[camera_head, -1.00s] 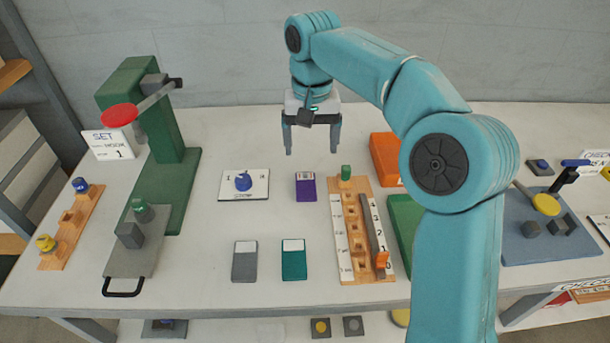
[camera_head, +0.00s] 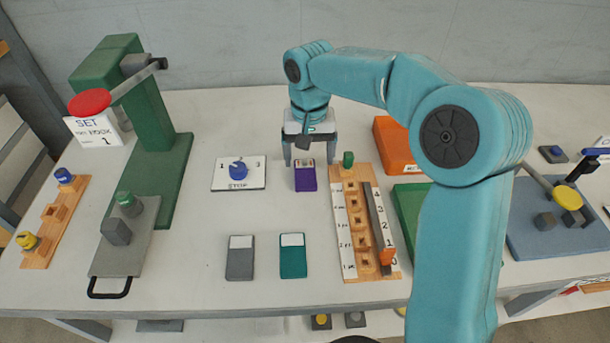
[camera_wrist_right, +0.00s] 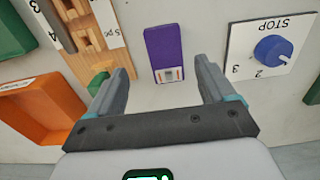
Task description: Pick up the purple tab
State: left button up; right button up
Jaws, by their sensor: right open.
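The purple tab (camera_head: 305,178) lies flat on the white table, between the dial card and the wooden peg rack. In the right wrist view the purple tab (camera_wrist_right: 165,53) shows whole, with a pale label at its near end. My right gripper (camera_head: 309,160) points down over the label end of the tab. Its fingers are open and empty. In the right wrist view the tab lies in the gap between the fingertips (camera_wrist_right: 160,65), apart from both. My left gripper does not show.
The dial card (camera_head: 238,174) with a blue knob lies left of the tab. The wooden rack (camera_head: 362,245) with a green peg stands close on the right, and an orange tray (camera_head: 396,150) is behind it. Grey (camera_head: 240,258) and teal (camera_head: 293,256) tabs lie in front.

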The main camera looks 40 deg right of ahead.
aim_at(306, 177)
jog(key=f, duration=0.5)
jog(key=shift+w+a+f, duration=0.15)
jog(key=shift+a+f, duration=0.15)
jog(key=c, duration=1.1)
